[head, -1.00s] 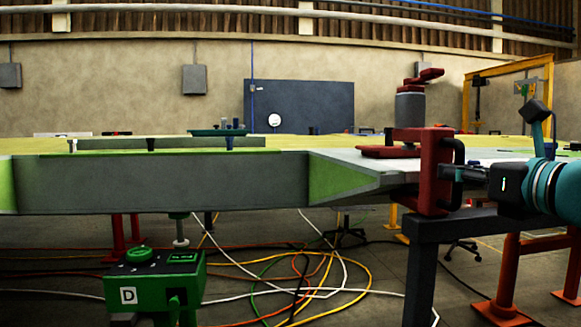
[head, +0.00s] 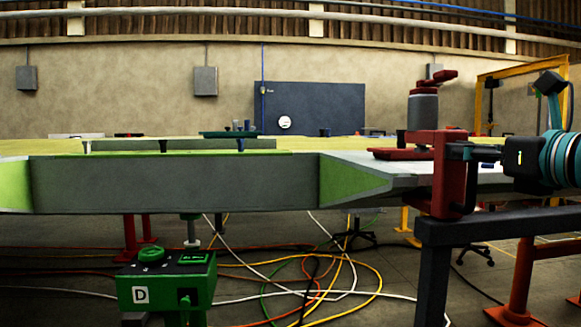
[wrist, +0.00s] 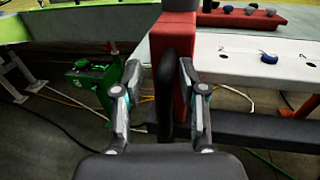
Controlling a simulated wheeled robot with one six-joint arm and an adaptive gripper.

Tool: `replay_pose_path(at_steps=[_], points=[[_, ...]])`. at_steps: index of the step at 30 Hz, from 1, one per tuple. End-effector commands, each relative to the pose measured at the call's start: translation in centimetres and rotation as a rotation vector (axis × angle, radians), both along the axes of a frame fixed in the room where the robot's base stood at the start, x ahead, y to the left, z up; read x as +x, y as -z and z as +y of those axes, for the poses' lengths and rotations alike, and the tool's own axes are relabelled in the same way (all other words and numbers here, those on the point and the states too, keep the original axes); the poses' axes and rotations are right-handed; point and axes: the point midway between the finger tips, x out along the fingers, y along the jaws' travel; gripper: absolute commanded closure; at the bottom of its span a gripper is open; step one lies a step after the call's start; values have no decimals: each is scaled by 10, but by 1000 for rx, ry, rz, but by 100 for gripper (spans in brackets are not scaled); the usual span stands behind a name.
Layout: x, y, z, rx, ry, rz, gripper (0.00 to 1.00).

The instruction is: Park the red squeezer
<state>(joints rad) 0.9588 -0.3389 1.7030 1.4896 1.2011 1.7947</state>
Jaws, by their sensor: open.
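The red squeezer (head: 424,170) is a thick red C-shaped frame with a black bar handle (head: 473,175) on its right side. It sits at the right end of the grey-green wing panel, its frame reaching above and below the panel edge. My gripper (head: 466,152) comes in from the right, level with the upper part of the handle. In the wrist view, the open fingers of my gripper (wrist: 159,72) stand on either side of the black handle (wrist: 175,85), with the red frame (wrist: 172,45) just beyond. I cannot tell whether either finger touches the handle.
A dark bench frame (head: 435,270) stands below the squeezer. A green box marked D (head: 166,285) stands at lower left. Cables (head: 320,285) lie on the floor.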

Motion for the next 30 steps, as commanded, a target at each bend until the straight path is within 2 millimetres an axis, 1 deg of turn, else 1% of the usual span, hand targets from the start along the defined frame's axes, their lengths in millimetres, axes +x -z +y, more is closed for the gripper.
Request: replay_pose_path(at_steps=[1,6,9,12,17,30], points=[[0,-10,0,-4,0,-1,59],[0,-38,1,-2,-2,0,59],[0,-50,1,-2,-2,0,59],[0,-58,1,-1,-2,0,59],[0,-63,1,0,-3,0,59],[1,-63,2,-1,-4,0,59]])
